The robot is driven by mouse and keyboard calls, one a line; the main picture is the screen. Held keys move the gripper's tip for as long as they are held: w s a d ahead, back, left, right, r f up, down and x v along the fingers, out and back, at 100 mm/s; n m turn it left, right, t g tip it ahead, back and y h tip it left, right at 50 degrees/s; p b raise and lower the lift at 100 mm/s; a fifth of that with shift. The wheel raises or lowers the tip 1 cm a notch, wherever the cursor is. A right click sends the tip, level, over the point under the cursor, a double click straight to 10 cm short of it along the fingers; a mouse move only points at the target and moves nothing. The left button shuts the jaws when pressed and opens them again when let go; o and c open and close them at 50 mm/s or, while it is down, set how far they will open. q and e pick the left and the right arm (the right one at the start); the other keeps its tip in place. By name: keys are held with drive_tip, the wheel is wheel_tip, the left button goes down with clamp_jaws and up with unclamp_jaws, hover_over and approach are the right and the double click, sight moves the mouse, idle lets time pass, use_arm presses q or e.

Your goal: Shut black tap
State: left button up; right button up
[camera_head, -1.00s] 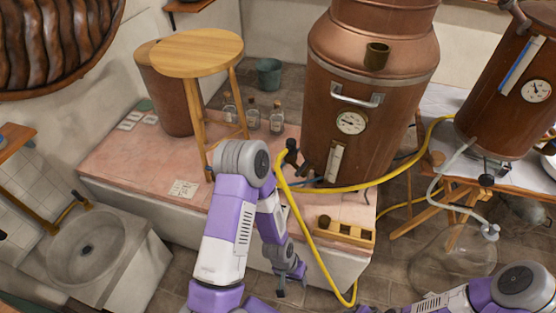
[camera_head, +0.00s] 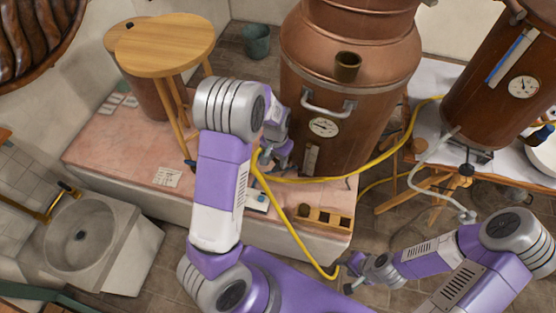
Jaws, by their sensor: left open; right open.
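The black tap at the foot of the large copper still (camera_head: 350,110), where the yellow hose (camera_head: 262,185) starts, is hidden behind my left arm and gripper. My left gripper (camera_head: 271,163) is open, close to the still's lower left side and the upper end of the hose. I cannot tell whether it touches the tap, nor how the tap's handle is turned. My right gripper (camera_head: 352,278) is open and empty, low over the floor in front of the platform, near the lower part of the hose.
A pink-topped platform (camera_head: 120,150) carries the still, a round wooden stool (camera_head: 165,45) and a small wooden rack (camera_head: 327,218). A stone basin (camera_head: 85,235) stands at left. A second copper vessel (camera_head: 495,85) stands on a table at right. The tiled floor between is partly clear.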

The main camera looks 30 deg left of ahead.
use_arm(q)
drive_tip(key=shift+w+f, duration=0.2)
drive_tip(key=shift+f, duration=1)
drive_tip(key=shift+s, duration=0.1)
drive_tip(key=shift+c, duration=1.3)
clamp_jaws()
